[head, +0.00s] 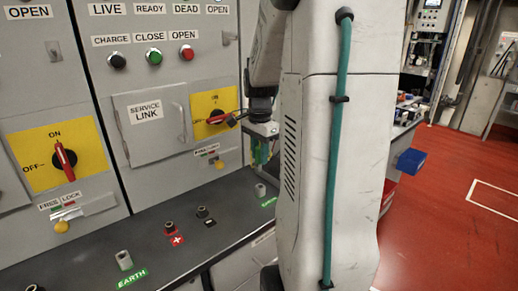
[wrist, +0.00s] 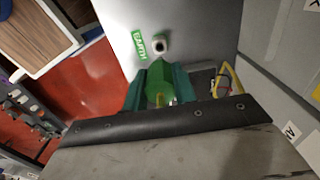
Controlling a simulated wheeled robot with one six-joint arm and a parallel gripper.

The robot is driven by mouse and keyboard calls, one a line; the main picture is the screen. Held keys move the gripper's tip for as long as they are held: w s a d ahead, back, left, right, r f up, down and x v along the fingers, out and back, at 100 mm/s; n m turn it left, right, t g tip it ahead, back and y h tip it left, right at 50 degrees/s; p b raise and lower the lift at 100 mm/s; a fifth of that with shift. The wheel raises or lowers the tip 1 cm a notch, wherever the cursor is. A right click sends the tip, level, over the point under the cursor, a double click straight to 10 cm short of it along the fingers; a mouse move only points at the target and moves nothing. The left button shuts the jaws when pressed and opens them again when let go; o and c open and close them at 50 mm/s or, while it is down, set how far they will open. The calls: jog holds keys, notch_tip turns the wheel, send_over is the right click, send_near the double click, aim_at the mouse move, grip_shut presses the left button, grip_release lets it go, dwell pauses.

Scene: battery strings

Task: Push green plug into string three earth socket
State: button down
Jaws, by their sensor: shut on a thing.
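My gripper (wrist: 160,84) is shut on the green plug (wrist: 160,72) in the wrist view, with a dark green jaw on each side of it. An earth socket (wrist: 161,45), a pale round post with a dark hole, stands on the grey shelf just beyond the plug, apart from it. Its green EARTH label (wrist: 139,45) lies beside it. In the head view this looks like the right-hand earth socket (head: 260,189), just below my gripper (head: 262,152), which is partly hidden by my arm. No string number is readable there.
Grey cabinets with a yellow rotary switch (head: 213,114) rise behind the dark shelf (head: 190,238). Another earth socket (head: 124,260) and red and black terminals (head: 170,228) stand farther left. Red floor (head: 450,220) lies open at right.

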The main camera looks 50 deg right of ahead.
aim_at(260, 165)
jog(key=shift+f, duration=2.15)
jog(key=shift+f, duration=2.3)
jog(key=c, duration=1.1)
grip_release()
jog(key=shift+o, duration=0.2)
notch_tip(260, 165, up, 8)
jog(key=shift+f, duration=0.1)
